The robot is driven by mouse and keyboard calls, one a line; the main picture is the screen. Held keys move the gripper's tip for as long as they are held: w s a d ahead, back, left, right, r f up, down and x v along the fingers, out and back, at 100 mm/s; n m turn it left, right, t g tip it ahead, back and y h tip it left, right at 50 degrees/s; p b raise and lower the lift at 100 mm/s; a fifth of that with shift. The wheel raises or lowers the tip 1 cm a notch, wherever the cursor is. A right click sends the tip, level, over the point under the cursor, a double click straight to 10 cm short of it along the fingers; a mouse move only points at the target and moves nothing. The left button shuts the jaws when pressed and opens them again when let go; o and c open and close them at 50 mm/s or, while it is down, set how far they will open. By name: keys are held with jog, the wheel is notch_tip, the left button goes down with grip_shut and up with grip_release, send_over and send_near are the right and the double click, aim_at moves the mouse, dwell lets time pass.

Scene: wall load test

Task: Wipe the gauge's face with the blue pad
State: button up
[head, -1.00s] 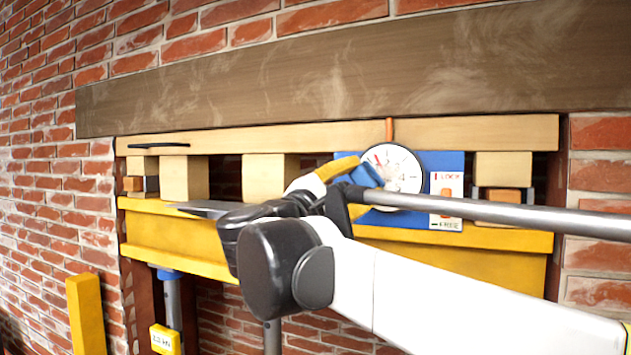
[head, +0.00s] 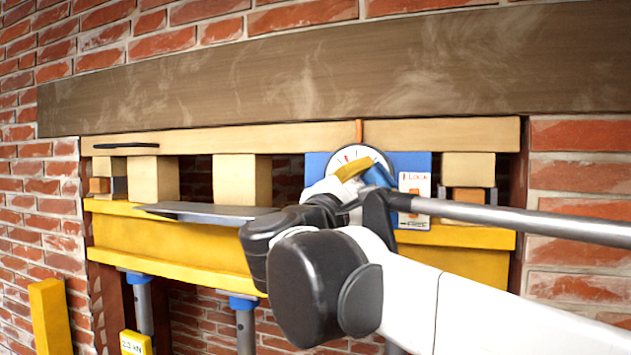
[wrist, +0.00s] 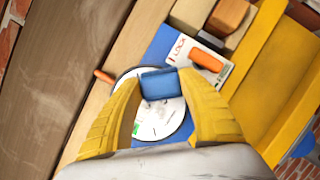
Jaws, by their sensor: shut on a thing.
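The gauge (head: 352,155) has a round white face with red marks on a blue panel (head: 318,165). In the head view my gripper (head: 365,172) covers its lower part. In the wrist view the gauge face (wrist: 152,122) shows between my yellow fingers, with a green mark low on it. My gripper (wrist: 159,84) is shut on the blue pad (wrist: 161,86), held between the fingertips. The pad (head: 380,174) overlaps the face's lower right in the head view. I cannot tell for sure whether it touches the face.
A white lock card (head: 414,207) with an orange switch sits right of the gauge. Wooden blocks (head: 243,180) stand on a yellow beam (head: 170,238), below a long timber (head: 240,138). A thin grey plate (head: 210,212) juts out left of my gripper.

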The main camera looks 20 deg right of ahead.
jog(key=shift+w+a, duration=2.55)
jog(key=shift+a, duration=0.9)
jog(key=shift+s+d+r+p, duration=0.1)
jog(key=shift+s+d, duration=0.75)
jog(key=shift+d, duration=0.35)
jog(key=shift+s+d+r+p, duration=0.15)
jog(key=shift+s+d, duration=0.7)
jog(key=shift+d, duration=0.3)
jog(key=shift+s+d+r+p, duration=0.1)
jog(key=shift+s+d, duration=0.75)
jog(key=shift+d, duration=0.35)
jog(key=w+a, duration=0.4)
jog(key=a, duration=0.3)
jog(key=shift+w, duration=0.4)
jog(key=shift+s, duration=0.1)
jog(key=shift+s+a, duration=0.9)
jog(key=shift+s, duration=0.3)
jog(key=shift+s+a, duration=0.9)
jog(key=shift+s, duration=0.25)
